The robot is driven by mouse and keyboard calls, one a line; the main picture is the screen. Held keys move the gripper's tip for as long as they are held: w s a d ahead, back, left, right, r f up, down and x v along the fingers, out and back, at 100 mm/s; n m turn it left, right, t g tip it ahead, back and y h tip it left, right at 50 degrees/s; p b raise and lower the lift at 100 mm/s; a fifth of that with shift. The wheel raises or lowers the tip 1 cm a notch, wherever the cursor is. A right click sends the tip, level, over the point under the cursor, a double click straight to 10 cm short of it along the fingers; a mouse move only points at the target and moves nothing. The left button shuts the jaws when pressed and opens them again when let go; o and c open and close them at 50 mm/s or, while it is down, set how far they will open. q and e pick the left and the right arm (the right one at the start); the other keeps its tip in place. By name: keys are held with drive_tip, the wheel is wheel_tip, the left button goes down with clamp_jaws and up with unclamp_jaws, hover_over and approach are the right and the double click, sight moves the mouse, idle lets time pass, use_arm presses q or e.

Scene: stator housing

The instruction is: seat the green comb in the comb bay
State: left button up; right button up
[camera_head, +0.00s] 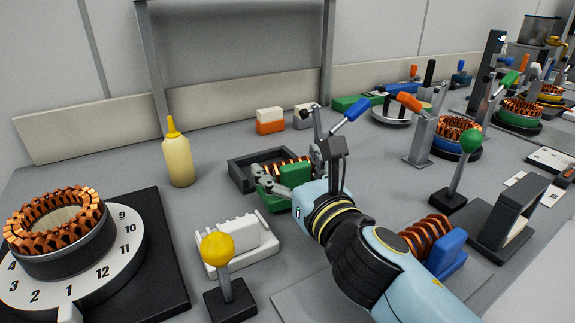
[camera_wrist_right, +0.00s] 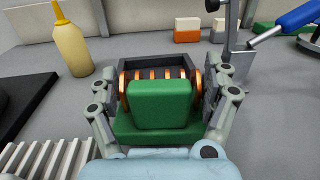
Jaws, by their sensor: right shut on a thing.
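The green comb (camera_head: 296,173) is a green block with a wider green foot and a row of copper coils on its far side. My right gripper (camera_head: 292,180) is shut on it, with a finger on each side. The wrist view shows its green back (camera_wrist_right: 160,105) upright between the fingers (camera_wrist_right: 163,102). A dark, open, low-walled tray (camera_head: 237,171), which looks like the comb bay, lies just behind it. The tray's far rim also shows in the wrist view (camera_wrist_right: 165,64). The coils overlap the tray; I cannot tell whether they are inside or above it. My left gripper is not in view.
A white slotted piece (camera_head: 262,238) and a yellow-knobbed lever (camera_head: 218,250) stand in front. A yellow bottle (camera_head: 177,160) stands left of the tray. A blue comb with coils (camera_head: 452,256) lies right of my arm. A blue-handled clamp (camera_head: 350,109) stands close behind the gripper.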

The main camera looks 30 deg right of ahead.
sight(301, 176)
drive_tip(key=s, duration=0.2)
drive_tip(key=s+b, duration=0.1)
drive_tip(key=s, duration=0.2)
drive_tip(key=shift+a+f+b, duration=0.15)
drive_tip(key=shift+b, duration=0.15)
drive_tip(key=shift+s, duration=0.65)
drive_tip(key=shift+r, duration=0.2)
drive_tip(key=shift+w, duration=0.2)
drive_tip(key=w+p, duration=0.1)
drive_tip(key=w, duration=0.2)
drive_tip(key=w+p, duration=0.1)
drive_tip(key=w, duration=0.3)
drive_tip(key=shift+w+d, duration=0.2)
drive_tip(key=shift+w, duration=0.65)
